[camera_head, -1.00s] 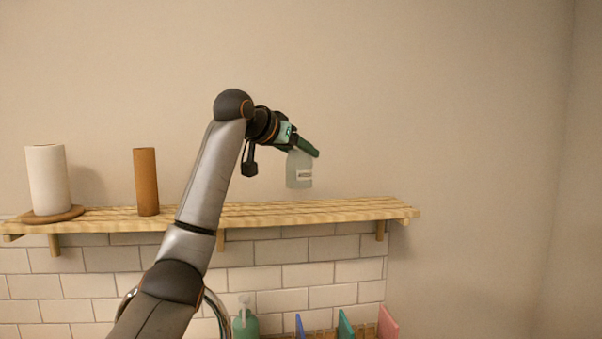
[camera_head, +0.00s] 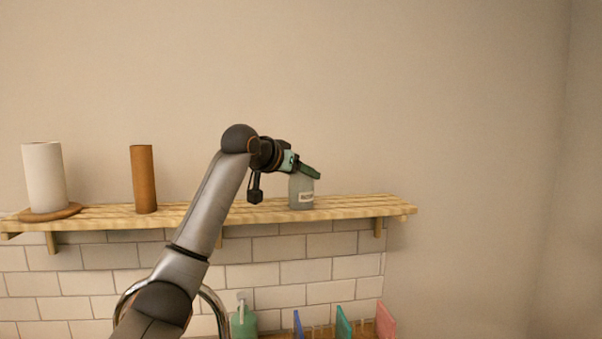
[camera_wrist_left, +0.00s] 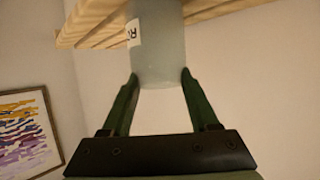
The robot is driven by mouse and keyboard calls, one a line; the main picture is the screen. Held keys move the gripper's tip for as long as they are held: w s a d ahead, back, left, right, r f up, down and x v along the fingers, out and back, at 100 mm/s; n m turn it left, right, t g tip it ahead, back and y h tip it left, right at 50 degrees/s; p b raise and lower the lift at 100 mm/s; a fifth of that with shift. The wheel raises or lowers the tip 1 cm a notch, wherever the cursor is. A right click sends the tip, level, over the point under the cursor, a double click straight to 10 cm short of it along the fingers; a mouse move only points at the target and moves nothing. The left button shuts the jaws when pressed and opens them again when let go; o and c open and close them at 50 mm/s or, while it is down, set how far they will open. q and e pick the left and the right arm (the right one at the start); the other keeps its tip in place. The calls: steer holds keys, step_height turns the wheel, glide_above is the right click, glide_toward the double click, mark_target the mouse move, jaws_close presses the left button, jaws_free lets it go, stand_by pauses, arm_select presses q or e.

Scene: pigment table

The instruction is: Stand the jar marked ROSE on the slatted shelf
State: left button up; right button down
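The grey-green jar (camera_head: 301,191) with a white label is upright at the right part of the slatted shelf (camera_head: 362,208). Its base looks on or just above the slats; I cannot tell which. The label is too small to read in the head view; an R shows at its edge on the jar (camera_wrist_left: 158,55) in the left wrist view. My left gripper (camera_head: 306,171) is at the jar's upper part. In the left wrist view its fingers (camera_wrist_left: 160,78) lie against both sides of the jar. My right gripper is not in view.
A white roll (camera_head: 44,177) on a round wooden base and a brown cylinder (camera_head: 144,179) stand on the shelf's left. Below are a green pump bottle (camera_head: 243,322) and coloured upright panels (camera_head: 343,322). The shelf right of the jar is clear.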

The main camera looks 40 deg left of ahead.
arm_select(q)
steer(key=o, duration=0.4)
steer(key=shift+o, duration=0.2)
steer(key=shift+r, duration=0.1)
steer(key=b+v, duration=0.2)
steer(key=v, duration=1)
steer(key=shift+b, duration=0.3)
